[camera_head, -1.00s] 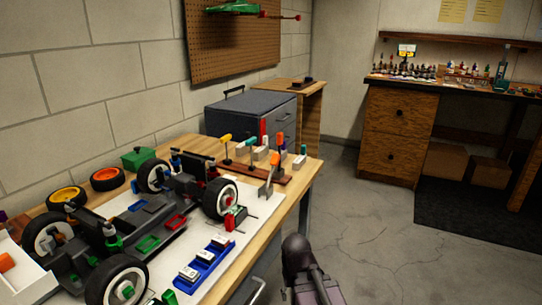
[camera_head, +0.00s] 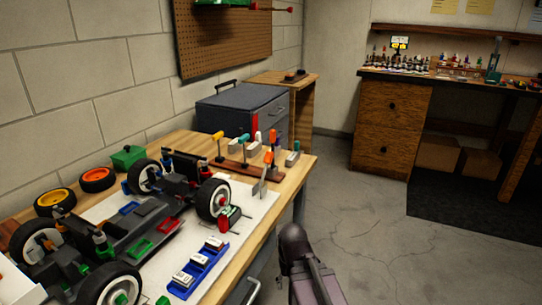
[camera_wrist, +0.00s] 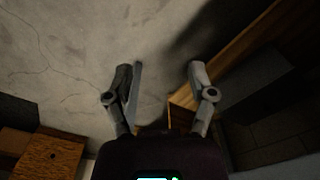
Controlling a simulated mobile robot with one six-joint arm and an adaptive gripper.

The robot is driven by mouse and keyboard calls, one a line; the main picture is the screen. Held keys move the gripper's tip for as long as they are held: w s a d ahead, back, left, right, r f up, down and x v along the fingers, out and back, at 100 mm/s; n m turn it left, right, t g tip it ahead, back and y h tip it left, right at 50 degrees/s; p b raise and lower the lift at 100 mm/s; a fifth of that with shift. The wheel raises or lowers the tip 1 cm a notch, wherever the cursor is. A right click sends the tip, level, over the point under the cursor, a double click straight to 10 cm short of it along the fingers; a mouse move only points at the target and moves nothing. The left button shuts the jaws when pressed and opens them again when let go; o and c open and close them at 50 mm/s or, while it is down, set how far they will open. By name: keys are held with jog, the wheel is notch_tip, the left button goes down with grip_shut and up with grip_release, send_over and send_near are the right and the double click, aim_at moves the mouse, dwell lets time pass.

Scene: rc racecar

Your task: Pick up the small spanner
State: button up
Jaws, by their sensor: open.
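A tool with an orange handle and a grey, fork-like metal head (camera_head: 259,186) stands at the right edge of the workbench in the head view, by a wooden tool holder (camera_head: 238,169). It may be the small spanner, but it is too small to tell. My gripper (camera_wrist: 160,76) is open and empty in the wrist view, its two fingers apart over bare floor. A dark part of my arm shows low in the head view, right of the bench and apart from the tools.
The workbench (camera_head: 231,269) carries an RC car chassis (camera_head: 130,222), a blue tray (camera_head: 198,266), loose wheels (camera_head: 97,179) and a green box (camera_head: 127,157). A grey toolbox (camera_head: 240,108) stands behind. Open concrete floor (camera_head: 360,220) lies to the right, before a wooden desk (camera_head: 392,110).

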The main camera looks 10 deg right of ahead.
notch_tip(320, 180, up, 33)
jog(key=w+p, duration=0.2)
jog(key=p, duration=3)
notch_tip(320, 180, up, 14)
jog(key=n+p, duration=1.1)
jog(key=p, duration=0.3)
send_over(273, 139)
jog(key=w, duration=0.2)
jog(key=shift+s+r, duration=0.15)
jog(key=shift+s, duration=0.05)
notch_tip(273, 139, down, 9)
jog(key=b, duration=0.8)
jog(key=shift+r, duration=0.2)
jog(key=shift+f, duration=0.1)
jog(key=shift+s+d+f+b, duration=0.1)
jog(key=shift+f+b, duration=2.4)
jog(key=shift+b, duration=0.2)
